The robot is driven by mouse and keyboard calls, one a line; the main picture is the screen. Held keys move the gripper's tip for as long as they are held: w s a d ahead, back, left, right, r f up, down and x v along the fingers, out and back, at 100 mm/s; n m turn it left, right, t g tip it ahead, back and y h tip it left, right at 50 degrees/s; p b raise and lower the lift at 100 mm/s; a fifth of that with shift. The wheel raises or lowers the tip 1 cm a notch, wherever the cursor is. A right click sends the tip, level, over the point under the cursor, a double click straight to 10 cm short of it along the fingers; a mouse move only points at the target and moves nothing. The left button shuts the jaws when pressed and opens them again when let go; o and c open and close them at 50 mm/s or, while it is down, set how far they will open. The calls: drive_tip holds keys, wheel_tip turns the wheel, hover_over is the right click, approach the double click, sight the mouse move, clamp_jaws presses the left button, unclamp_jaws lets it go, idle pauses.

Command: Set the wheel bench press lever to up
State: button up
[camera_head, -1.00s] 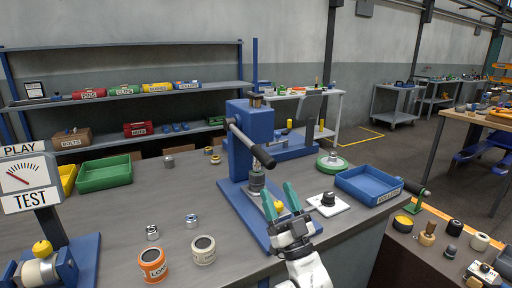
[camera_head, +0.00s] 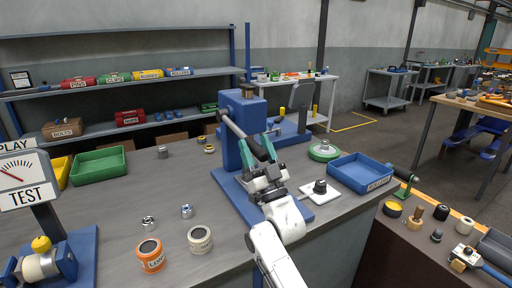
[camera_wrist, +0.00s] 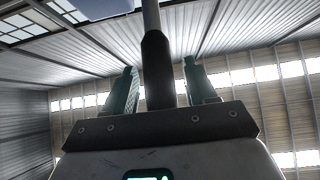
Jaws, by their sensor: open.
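The blue bench press (camera_head: 250,115) stands on a blue base plate on the grey bench. Its lever is a grey bar with a black grip (camera_head: 257,149), slanting down to the right from the press's upper part. My gripper (camera_head: 255,142) has teal fingers, open on either side of the black grip. In the wrist view the black grip (camera_wrist: 157,75) stands between the two fingers, with a gap visible on both sides. The press's ram and lower part are partly hidden behind my gripper.
A blue tray (camera_head: 349,168) and a dark knob on a white plate (camera_head: 319,188) lie right of the press. An orange-rimmed roll (camera_head: 150,257) and a cream roll (camera_head: 200,240) stand at the front. A green tray (camera_head: 98,167) is at left.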

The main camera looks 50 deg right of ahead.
drive_tip(key=shift+c, duration=0.4)
clamp_jaws()
